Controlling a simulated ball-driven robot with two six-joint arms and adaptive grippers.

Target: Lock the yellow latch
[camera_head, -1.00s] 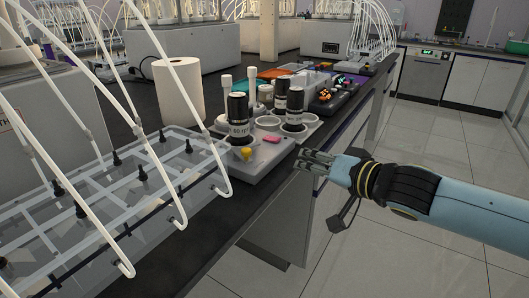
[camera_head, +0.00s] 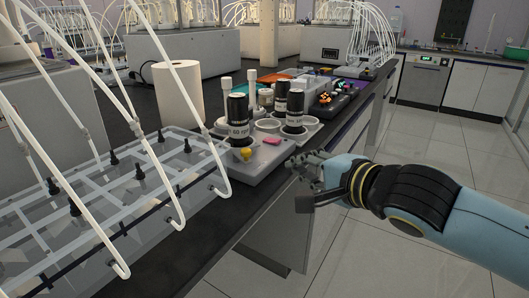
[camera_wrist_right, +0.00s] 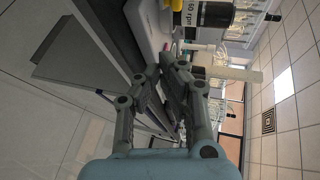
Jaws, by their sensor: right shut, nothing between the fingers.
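The yellow latch (camera_head: 246,153) is a small yellow knob on the front of a grey stirrer base (camera_head: 262,167), beside a pink button (camera_head: 272,141). In the right wrist view a yellow piece (camera_wrist_right: 176,5) shows at the top edge, near a dark bottle (camera_wrist_right: 210,14). My right gripper (camera_head: 299,161) is to the right of the latch, close to the right edge of the base and apart from the latch. Its fingers (camera_wrist_right: 161,64) are closed together with nothing between them. My left gripper is not in view.
Dark bottles with white labels (camera_head: 238,116) stand on the base behind the latch. A clear box with white tubes (camera_head: 120,190) is to the left. A white paper roll (camera_head: 179,92) stands behind. The floor right of the black bench edge (camera_head: 235,222) is clear.

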